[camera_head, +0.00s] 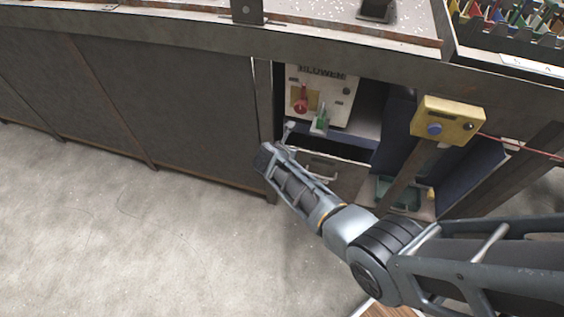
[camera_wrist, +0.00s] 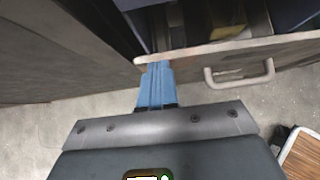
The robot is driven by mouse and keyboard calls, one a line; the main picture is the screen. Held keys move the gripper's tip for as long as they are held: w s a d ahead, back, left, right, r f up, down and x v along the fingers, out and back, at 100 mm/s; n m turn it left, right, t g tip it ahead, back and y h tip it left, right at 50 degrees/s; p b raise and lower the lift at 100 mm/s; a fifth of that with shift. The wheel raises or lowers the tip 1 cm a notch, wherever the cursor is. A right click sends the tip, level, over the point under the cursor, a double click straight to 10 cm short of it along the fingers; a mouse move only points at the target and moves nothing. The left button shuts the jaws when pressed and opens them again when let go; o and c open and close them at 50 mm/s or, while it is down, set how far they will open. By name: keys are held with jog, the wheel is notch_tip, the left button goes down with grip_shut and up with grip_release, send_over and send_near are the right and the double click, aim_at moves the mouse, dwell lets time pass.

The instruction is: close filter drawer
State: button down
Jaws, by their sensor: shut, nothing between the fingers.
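The filter drawer (camera_head: 345,178) is in the cabinet bay below the blower panel, partly hidden behind my arm in the head view. In the head view my gripper (camera_head: 288,127) is at the left side of the bay.
The blower panel (camera_head: 335,88) with a red knob (camera_head: 300,105) and a green switch (camera_head: 320,123) sits above the drawer. A yellow box with a blue button (camera_head: 447,122) is on a post at right. A teal bin (camera_head: 398,193) lies low at right. The floor at left is clear.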

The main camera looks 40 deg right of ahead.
jog(key=shift+w+d, duration=0.6)
jog(key=shift+d, duration=0.25)
